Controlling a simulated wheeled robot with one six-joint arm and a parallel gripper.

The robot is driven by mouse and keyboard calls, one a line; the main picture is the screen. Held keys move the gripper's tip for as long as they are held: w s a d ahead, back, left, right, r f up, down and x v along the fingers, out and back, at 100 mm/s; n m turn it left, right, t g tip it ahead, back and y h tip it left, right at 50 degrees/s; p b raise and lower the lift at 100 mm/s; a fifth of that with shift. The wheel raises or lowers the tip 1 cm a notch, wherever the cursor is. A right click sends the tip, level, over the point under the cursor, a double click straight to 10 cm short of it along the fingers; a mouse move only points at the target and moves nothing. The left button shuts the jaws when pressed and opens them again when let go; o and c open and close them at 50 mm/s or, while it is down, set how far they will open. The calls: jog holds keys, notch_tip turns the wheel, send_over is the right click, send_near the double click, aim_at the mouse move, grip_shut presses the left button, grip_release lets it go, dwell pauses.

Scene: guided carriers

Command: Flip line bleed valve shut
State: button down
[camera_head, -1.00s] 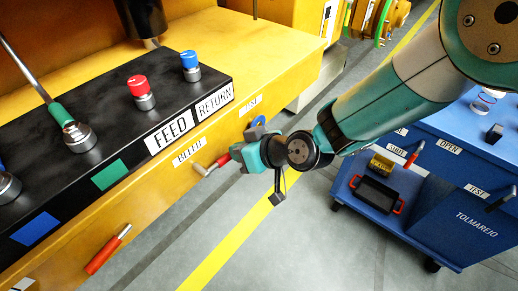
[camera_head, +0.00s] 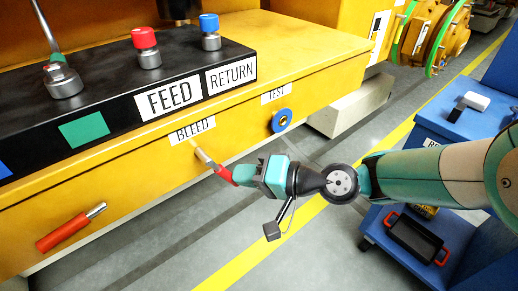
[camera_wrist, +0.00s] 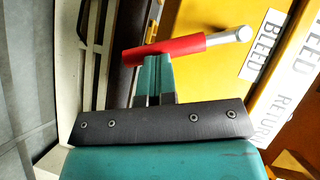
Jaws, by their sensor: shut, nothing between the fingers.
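The bleed valve lever (camera_head: 223,173), a silver stem with a red grip, sticks out from the yellow front face below the BLEED label (camera_head: 192,132). It points down and right, away from the panel. My gripper (camera_head: 240,175) is at the outer end of the red grip. In the wrist view the red grip (camera_wrist: 165,49) lies across the tips of my teal fingers (camera_wrist: 153,78), which are together with nothing between them. The fingertips look close against the grip; I cannot tell whether they touch.
A second red-handled lever (camera_head: 70,228) lies along the yellow face at lower left. A blue round knob (camera_head: 282,120) sits below the TEST label. Red (camera_head: 146,40) and blue (camera_head: 210,24) knobs stand above.

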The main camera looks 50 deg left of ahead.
jog(key=shift+s+a+f+m+b, duration=0.1)
jog(key=shift+s+f+m+b, duration=0.05)
jog(key=shift+s+f+b, duration=0.5)
jog(key=shift+s+a+f+m+b, duration=0.15)
jog(key=shift+s+f+b, duration=0.25)
jog(key=shift+s+b, duration=0.35)
jog(key=shift+s+d+f, duration=0.1)
jog(key=shift+s+f, duration=0.05)
jog(key=shift+s, duration=0.15)
jog(key=w+d+b, duration=0.1)
jog(key=w+d, duration=0.8)
jog(key=shift+d+r, duration=0.25)
jog(key=shift+d, duration=0.1)
jog(key=shift+w, duration=0.1)
